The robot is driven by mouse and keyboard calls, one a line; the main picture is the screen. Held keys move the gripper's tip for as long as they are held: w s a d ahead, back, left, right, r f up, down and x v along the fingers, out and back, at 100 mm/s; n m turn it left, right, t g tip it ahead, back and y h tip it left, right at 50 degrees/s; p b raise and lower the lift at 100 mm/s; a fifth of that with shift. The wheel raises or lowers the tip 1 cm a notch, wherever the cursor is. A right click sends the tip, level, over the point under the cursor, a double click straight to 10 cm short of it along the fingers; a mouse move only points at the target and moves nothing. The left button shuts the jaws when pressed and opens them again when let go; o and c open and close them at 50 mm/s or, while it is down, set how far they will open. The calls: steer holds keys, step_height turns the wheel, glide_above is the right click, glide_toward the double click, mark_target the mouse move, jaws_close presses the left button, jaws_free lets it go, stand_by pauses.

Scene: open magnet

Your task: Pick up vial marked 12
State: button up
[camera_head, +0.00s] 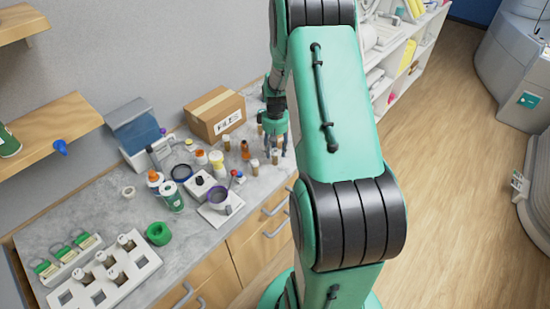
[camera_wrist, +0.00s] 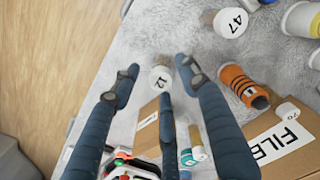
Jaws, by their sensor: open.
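The vial marked 12 (camera_wrist: 161,80) shows in the wrist view with its white, numbered cap facing the camera. My gripper (camera_wrist: 157,74) has its dark blue fingers spread around that cap, with one finger on the left, one on the right and one below. The gripper is open, and I cannot tell whether any finger touches the vial. In the head view my gripper (camera_head: 273,138) points down over the far end of the counter among several vials. I cannot tell there which vial is number 12.
A vial marked 47 (camera_wrist: 231,22) and an orange bottle (camera_wrist: 240,84) stand close by on the right. A cardboard box (camera_head: 215,114) is beside my gripper. The grey counter (camera_head: 105,205) holds a white rack (camera_head: 104,277) and several containers. Its edge is close to the fingers.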

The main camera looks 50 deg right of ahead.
mark_target(275, 155)
steer(key=shift+f, duration=2.05)
jaws_close()
steer(key=shift+r, duration=0.15)
steer(key=shift+r, duration=0.5)
steer(key=shift+s+a+r, duration=0.15)
steer(key=shift+r, duration=0.45)
steer(key=shift+s+a+r, duration=0.15)
steer(key=shift+r, duration=0.45)
steer(key=s+a+r, duration=0.1)
steer(key=s+a, duration=0.8)
steer(key=s, duration=0.3)
steer(key=shift+a+r+p, duration=0.15)
steer(key=shift+a+p, duration=0.1)
steer(key=shift+p, duration=0.05)
steer(key=shift+w, duration=0.1)
